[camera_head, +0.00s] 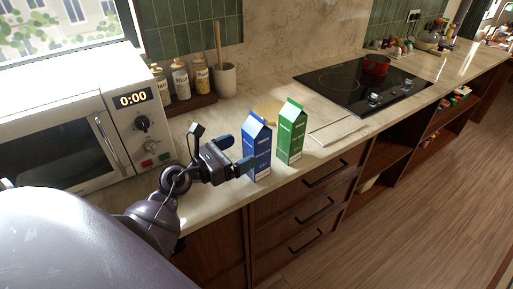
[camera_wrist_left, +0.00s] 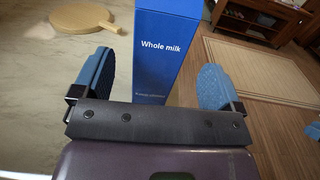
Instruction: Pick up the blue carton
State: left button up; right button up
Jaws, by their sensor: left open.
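The blue carton (camera_head: 257,147) stands upright on the countertop, left of a green carton (camera_head: 291,132). In the left wrist view the blue carton (camera_wrist_left: 165,52) reads "Whole milk" and fills the upper middle. My left gripper (camera_head: 237,155) is open beside the blue carton, on its left side in the head view. In the left wrist view its two blue fingertips (camera_wrist_left: 157,85) are spread, with the carton between and ahead of them. I cannot tell how far the fingers reach past its sides.
A microwave (camera_head: 75,125) stands left, with jars (camera_head: 181,80) and a utensil crock (camera_head: 224,79) behind. A round wooden board (camera_wrist_left: 84,18) lies behind the cartons. A cooktop (camera_head: 350,88) with a red pot (camera_head: 376,64) is at right. The counter's front edge is close to the cartons.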

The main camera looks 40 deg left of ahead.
aim_at(258, 141)
pick_arm(q)
jog(key=shift+w+d, duration=0.25)
jog(key=shift+w, duration=0.45)
jog(key=shift+p+x, duration=0.5)
jog(key=shift+x, duration=2.1)
jog(key=shift+f, duration=0.1)
pick_arm(e)
jog(key=shift+w+a+r, duration=0.15)
jog(key=shift+w+r, duration=0.2)
jog(key=shift+r, duration=0.2)
jog(key=shift+w+a+r, duration=0.1)
jog(key=shift+w+r, duration=0.2)
jog(key=shift+r, duration=0.2)
pick_arm(q)
jog(key=c, duration=1.2)
jog(key=shift+c, duration=0.2)
pick_arm(e)
jog(key=shift+s+d+f, duration=0.15)
jog(key=shift+s+f, duration=0.25)
jog(key=shift+s, duration=0.05)
